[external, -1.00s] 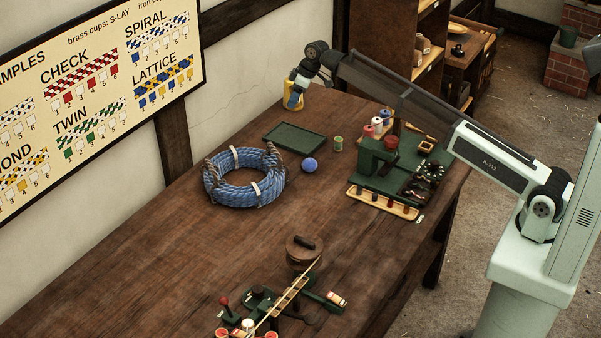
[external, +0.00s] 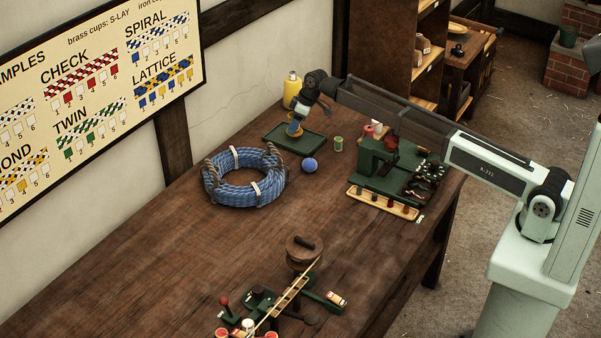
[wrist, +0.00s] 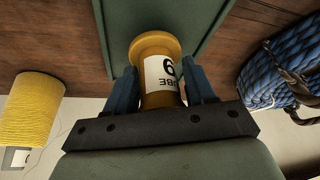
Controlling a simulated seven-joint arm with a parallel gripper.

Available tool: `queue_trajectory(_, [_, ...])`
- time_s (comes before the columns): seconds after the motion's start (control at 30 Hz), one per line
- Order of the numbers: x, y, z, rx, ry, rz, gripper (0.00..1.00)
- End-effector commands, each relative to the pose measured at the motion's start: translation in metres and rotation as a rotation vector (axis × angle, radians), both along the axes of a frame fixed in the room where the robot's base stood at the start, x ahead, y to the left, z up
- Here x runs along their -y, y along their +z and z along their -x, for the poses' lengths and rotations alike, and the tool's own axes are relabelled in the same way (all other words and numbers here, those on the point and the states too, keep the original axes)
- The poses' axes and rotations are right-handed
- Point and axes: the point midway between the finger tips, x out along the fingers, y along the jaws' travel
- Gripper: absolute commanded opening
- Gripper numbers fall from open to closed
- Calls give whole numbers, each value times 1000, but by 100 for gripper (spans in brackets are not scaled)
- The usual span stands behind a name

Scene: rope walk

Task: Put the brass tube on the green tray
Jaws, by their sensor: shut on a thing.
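The brass tube (wrist: 153,45) has a flanged end and a white label, and it sits between the two blue fingers of my gripper (wrist: 165,85) in the wrist view. My gripper (external: 294,129) is shut on it. In the external view the gripper is at the back left part of the green tray (external: 300,146), with the tube small and partly hidden below it. The green tray (wrist: 118,25) lies behind the tube in the wrist view. I cannot tell whether the tube touches the tray floor.
A yellow spool (external: 292,88) stands behind the tray. A blue rope coil (external: 235,182), a blue ball (external: 310,165) and a small green-and-tan can (external: 338,144) are near the tray. A green machine (external: 375,165) stands to the right.

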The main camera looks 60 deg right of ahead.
Motion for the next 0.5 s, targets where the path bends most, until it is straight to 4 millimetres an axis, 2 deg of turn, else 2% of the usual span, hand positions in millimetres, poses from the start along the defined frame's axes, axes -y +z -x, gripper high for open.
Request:
queue_trajectory(0.1, [0, -7, 0, 2, 0, -1, 9])
queue_trajectory(0.37, [0, -8, 0, 2, 0, -1, 9])
queue_trajectory(0.4, [0, -8, 0, 1, 0, 0, 57])
queue_trajectory(0.5, [0, -8, 0, 1, 0, 0, 66])
